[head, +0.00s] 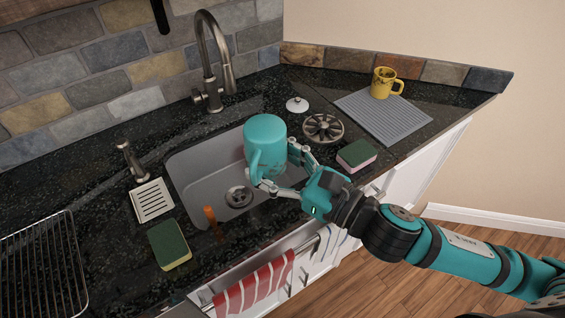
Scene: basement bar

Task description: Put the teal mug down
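The teal mug (267,140) is over the sink basin. A smooth closed face shows on top, so it appears upside down, with its handle (256,165) towards the front left. My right gripper (280,168) reaches in from the right with its fingers against the mug's lower right side and near the handle. It looks shut on the mug. The mug's rim is hidden, and I cannot tell whether it touches the basin. My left gripper is not in view.
The sink (190,165) has a drain (238,196) and a faucet (215,60) behind. A yellow mug (384,82) stands on a grey drying mat (400,122) at the right. A pink-green sponge (357,154), a green-yellow sponge (168,244) and a wire rack (42,270) lie on the counter.

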